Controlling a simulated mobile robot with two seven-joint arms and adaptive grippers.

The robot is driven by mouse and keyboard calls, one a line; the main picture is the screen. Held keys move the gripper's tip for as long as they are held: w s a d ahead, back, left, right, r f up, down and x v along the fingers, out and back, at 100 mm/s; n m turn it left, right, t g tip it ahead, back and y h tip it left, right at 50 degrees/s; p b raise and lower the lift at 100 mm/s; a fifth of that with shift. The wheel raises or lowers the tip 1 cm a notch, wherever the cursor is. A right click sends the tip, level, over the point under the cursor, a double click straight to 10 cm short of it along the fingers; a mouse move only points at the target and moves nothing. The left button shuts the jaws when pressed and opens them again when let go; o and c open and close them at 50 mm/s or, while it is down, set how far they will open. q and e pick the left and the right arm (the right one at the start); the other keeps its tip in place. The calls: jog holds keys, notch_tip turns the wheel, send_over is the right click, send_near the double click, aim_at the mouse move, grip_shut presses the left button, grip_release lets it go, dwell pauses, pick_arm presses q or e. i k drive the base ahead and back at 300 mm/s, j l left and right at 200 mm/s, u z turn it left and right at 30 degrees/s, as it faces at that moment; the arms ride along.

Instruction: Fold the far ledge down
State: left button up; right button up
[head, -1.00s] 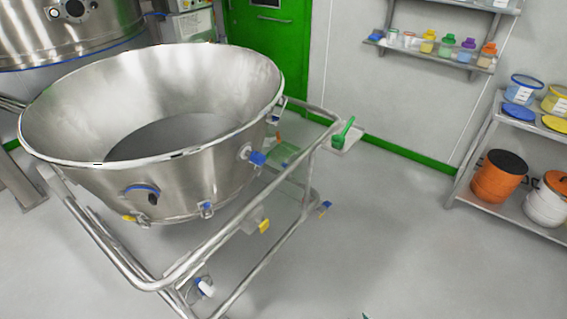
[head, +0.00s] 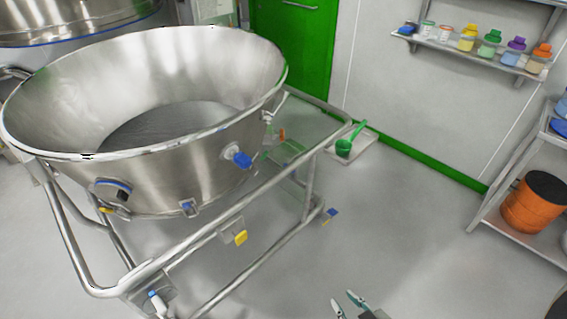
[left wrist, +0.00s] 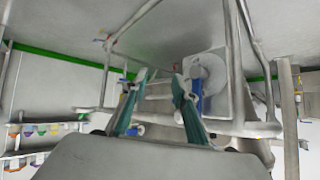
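A pale flat ledge (head: 368,143) shows beside the far right corner of the steel trolley frame (head: 262,190), with a green scoop (head: 345,147) on it. It looks level; its hinge or catch cannot be made out. The frame carries a wide steel bowl (head: 190,165). My right gripper (head: 347,303) is open and empty at the bottom edge of the head view, well short of the ledge. My left gripper (left wrist: 158,92) shows only in the left wrist view, its two teal fingers apart and nothing between them, with steel tubes beyond.
A wall shelf (head: 450,48) holds several coloured bottles. A steel rack (head: 520,150) with an orange drum (head: 535,200) stands at the right. A green door (head: 300,45) is behind. The floor (head: 400,230) between trolley and rack is clear.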

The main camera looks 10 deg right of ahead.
aim_at(284, 154)
jog(key=i+l+u, duration=0.1)
jog(key=l, duration=0.25)
jog(key=i+l+u, duration=0.25)
jog(key=l, duration=0.5)
jog(key=i+l+u, duration=0.15)
jog(key=l, duration=0.25)
jog(key=i+l+u, duration=0.1)
jog(key=l, duration=0.3)
jog(key=i, duration=0.1)
